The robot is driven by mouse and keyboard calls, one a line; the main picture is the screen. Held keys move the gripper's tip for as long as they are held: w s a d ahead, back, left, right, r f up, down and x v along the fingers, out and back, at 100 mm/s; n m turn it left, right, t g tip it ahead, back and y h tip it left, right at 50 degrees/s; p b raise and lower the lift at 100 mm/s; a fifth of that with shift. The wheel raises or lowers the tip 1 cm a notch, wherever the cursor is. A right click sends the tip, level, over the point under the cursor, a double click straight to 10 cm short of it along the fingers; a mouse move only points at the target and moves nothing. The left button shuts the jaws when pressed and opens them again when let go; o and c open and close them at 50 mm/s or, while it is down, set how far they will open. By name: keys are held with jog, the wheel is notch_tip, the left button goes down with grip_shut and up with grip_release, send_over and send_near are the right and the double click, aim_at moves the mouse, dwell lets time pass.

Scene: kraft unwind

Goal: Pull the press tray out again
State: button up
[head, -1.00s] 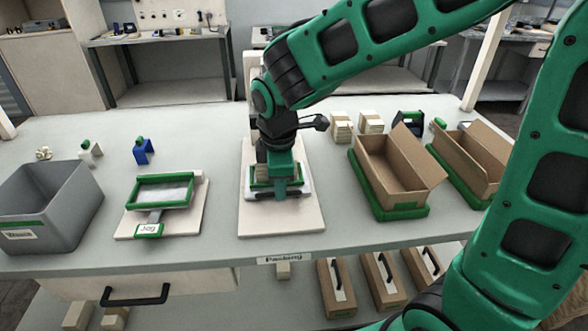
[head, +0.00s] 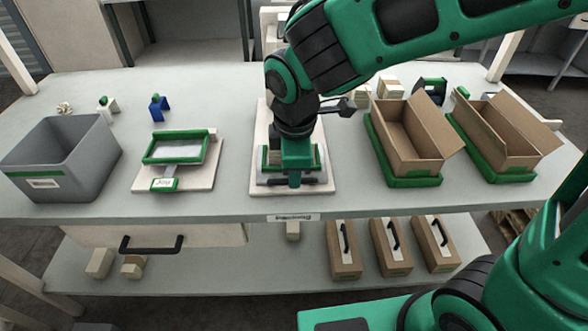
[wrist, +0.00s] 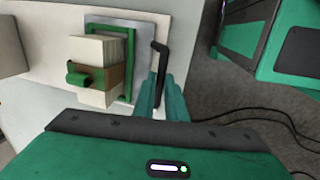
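The press tray (head: 322,160) has a green frame and sits on a pale board in the middle of the bench, close to the board's front edge. A black bar handle (wrist: 161,58) runs along its front side. In the wrist view a cream paper block (wrist: 96,48) with a brown band stands at the tray, with a green piece on it. My gripper (wrist: 160,98) points down at the handle, its teal fingers close together with the bar between them. It appears shut on the handle. In the head view my wrist hides much of the tray.
A jogging tray (head: 180,134) labelled "Jog" and a grey bin (head: 50,183) stand to the left. Two open cartons (head: 425,145) (head: 510,150) in green holders stand to the right. A drawer and several boxes are below the bench front.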

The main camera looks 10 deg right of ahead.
jog(key=o, duration=0.4)
jog(key=shift+c, duration=0.2)
jog(key=shift+r, duration=0.15)
notch_tip(320, 180, up, 10)
jog(key=s, duration=0.2)
jog(key=shift+r, duration=0.2)
